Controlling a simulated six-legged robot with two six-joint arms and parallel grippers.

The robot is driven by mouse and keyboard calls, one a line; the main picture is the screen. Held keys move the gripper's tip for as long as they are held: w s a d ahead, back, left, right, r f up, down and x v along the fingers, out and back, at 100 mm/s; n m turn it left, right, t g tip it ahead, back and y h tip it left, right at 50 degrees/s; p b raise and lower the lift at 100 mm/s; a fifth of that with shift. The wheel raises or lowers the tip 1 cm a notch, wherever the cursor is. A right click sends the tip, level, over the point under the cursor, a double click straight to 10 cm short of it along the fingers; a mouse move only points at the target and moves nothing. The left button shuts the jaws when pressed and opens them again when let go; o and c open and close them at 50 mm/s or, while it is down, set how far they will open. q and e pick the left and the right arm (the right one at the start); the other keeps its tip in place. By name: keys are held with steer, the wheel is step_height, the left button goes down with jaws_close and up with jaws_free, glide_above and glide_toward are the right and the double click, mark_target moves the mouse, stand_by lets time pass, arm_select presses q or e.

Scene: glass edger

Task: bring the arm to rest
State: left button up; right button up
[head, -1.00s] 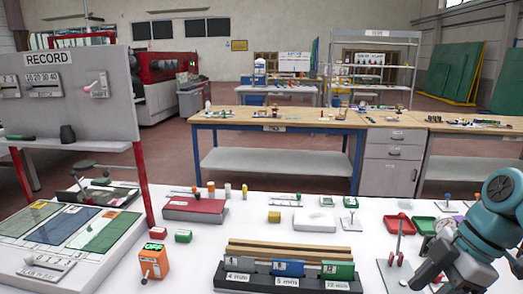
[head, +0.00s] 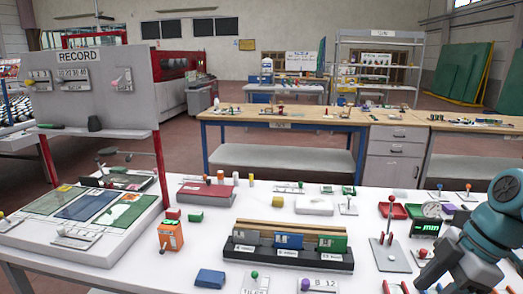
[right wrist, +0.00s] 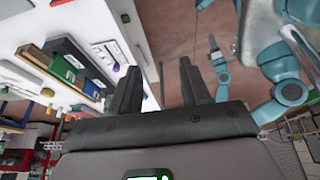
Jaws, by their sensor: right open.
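My right arm, teal with a dark wrist, comes in at the right edge of the head view, over the right side of the white table (head: 380,268). In the right wrist view my right gripper (right wrist: 160,88) shows two dark fingers spread apart, with nothing between them. Beyond the fingers are the floor and the tilted white table. In the head view its fingertips are hard to make out at the lower right. My left gripper is not in view.
A dark rack (head: 290,258) with grey, blue and green blocks stands mid-table. An orange device (head: 171,236) is left of it. A red-knobbed lever (head: 390,240) and a green-display gauge (head: 428,228) are close to my right arm. The RECORD board (head: 130,95) rises at left.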

steer(key=w+a+f+m, duration=0.1)
steer(key=a+f+m, duration=0.2)
steer(key=f, duration=0.6)
steer(key=w+a+f+m, duration=0.2)
steer(key=a+f, duration=0.1)
steer(key=f, duration=0.6)
steer(key=w+a+f+m, duration=0.1)
steer(key=a+f+m, duration=0.25)
steer(key=f, duration=0.65)
steer(key=s+a+f+m+p, duration=0.1)
steer(key=s+a+f+m, duration=0.3)
steer(key=s+f, duration=0.4)
steer(key=s+a+f+m+g, duration=0.1)
steer(key=s+a+f+m, duration=0.4)
steer(key=s, duration=0.4)
steer(key=x, duration=0.3)
steer(key=shift+s+a+p, duration=0.15)
steer(key=shift+a+p, duration=0.2)
